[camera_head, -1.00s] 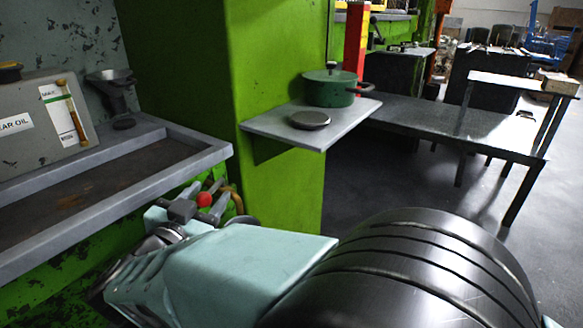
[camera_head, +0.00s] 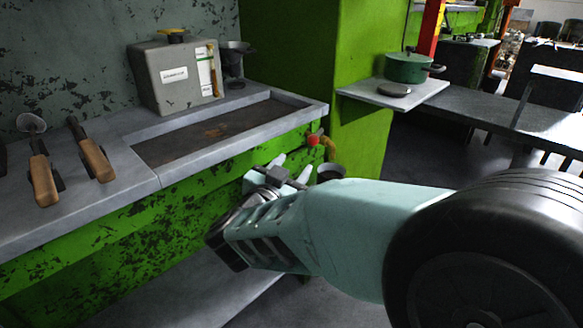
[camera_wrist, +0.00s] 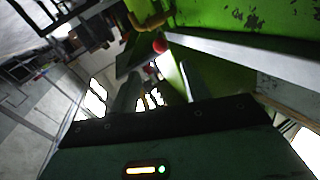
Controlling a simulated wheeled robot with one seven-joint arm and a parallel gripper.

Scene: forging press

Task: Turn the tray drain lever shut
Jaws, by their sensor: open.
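The tray drain lever shows as a red ball knob (camera_head: 313,140) just below the tray's front right corner, beside a brass drain pipe (camera_head: 330,147). In the wrist view the red knob (camera_wrist: 160,45) is just beyond and between the finger lines, with the brass pipe (camera_wrist: 150,21) behind it. The lever's arm is too small or hidden to read its angle. My gripper (camera_head: 290,168) is open and empty, its fingers pointing toward the knob from below and in front, apparently apart from it. The shallow tray (camera_head: 235,135) is set in the grey bench top.
A grey oil box (camera_head: 175,78) and a dark funnel (camera_head: 236,55) stand behind the tray. Wooden-handled tools (camera_head: 92,155) lie on the bench at left. A green pot (camera_head: 408,67) sits on a small shelf (camera_head: 385,98) at right. A dark round rim (camera_head: 330,171) shows below the pipe.

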